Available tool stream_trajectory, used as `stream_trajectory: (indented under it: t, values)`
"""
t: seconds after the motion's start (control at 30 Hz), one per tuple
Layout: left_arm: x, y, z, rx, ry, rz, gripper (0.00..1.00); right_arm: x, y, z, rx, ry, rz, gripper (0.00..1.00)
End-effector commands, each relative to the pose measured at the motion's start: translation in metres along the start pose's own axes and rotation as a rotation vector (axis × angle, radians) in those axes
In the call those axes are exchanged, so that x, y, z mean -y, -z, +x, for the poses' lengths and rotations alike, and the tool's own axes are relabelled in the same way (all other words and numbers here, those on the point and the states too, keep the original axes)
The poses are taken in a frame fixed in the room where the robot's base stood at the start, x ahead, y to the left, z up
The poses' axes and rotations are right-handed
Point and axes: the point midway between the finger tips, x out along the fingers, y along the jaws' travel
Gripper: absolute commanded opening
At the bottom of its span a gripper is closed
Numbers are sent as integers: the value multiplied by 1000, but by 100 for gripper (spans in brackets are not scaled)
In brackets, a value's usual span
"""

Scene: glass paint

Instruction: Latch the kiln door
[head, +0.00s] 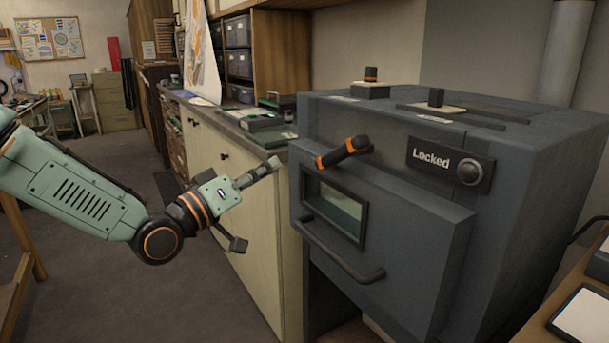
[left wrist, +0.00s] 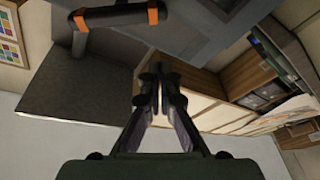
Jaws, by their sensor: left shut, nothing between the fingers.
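The dark grey kiln (head: 540,150) stands at the right, its windowed door (head: 415,245) looking closed against the body. The latch handle (head: 343,152), a black bar with orange bands, lies across the upper door, slightly tilted, right end higher. It also shows at the top of the left wrist view (left wrist: 120,17). A plate reading "Locked" (head: 445,160) with a round knob is right of it. My left gripper (head: 274,165) is shut and empty, left of the latch handle and apart from it. Its fingers meet in the left wrist view (left wrist: 160,92). My right gripper is not in view.
A black pull bar (head: 345,258) juts from the lower door. A cream cabinet (head: 240,220) with a counter stands left of the kiln, behind my left gripper. A work surface edge (head: 560,290) is at the lower right. The floor (head: 200,290) at left is open.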

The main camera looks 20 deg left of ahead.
Motion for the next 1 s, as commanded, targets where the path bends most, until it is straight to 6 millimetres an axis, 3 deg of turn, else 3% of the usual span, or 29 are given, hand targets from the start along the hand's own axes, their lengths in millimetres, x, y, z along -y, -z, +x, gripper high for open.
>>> stream_trajectory:
  t: [0.13,0.37,1.0]
  values:
    - [-16,13,2,-40,-71,-24,0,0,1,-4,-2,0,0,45]
    - [-20,10,14,-38,-70,-34,0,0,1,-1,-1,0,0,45]
    - [-23,14,91,-40,-71,-34,0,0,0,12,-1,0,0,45]
